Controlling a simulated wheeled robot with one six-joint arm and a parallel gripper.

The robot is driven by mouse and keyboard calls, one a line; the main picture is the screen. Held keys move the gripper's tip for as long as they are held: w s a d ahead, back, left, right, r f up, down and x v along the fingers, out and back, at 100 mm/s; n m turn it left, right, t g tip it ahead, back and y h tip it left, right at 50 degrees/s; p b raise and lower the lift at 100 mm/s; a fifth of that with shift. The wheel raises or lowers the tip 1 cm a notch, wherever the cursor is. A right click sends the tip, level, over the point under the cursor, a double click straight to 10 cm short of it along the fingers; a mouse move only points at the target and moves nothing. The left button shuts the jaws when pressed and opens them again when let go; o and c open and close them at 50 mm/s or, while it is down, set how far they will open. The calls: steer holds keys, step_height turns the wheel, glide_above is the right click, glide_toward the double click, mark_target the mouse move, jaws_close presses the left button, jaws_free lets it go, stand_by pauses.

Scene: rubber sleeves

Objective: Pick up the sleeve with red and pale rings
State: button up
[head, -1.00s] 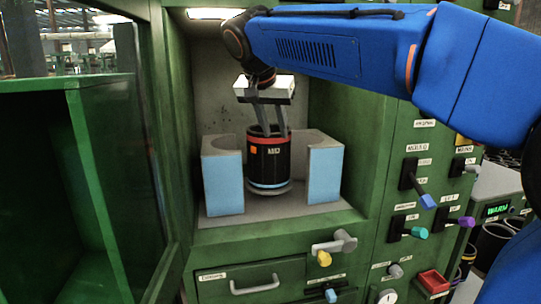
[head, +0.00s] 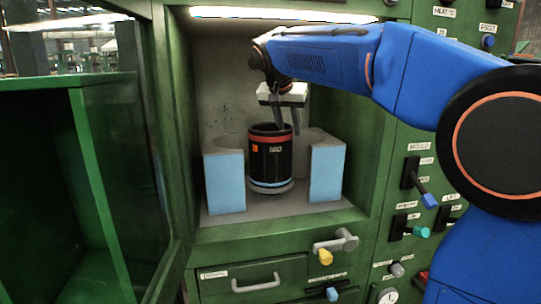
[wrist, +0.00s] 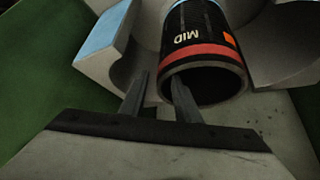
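My gripper (head: 287,130) is at the sleeve's right upper rim. In the wrist view, the fingers (wrist: 161,76) are apart with a gap between them; one overlaps the opening of the sleeve (wrist: 205,55), the other lies beside its rim. I cannot tell whether either touches.
The left block (head: 224,182) and right block (head: 327,172) flank the sleeve closely. An open green door (head: 125,160) stands left of the bay. Below are a drawer handle (head: 256,284) and a yellow-tipped lever (head: 326,257); a panel with levers lies to the right.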

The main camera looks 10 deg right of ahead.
steer(key=shift+x, duration=1)
jaws_close()
steer(key=shift+r, duration=0.1)
stand_by(0.6)
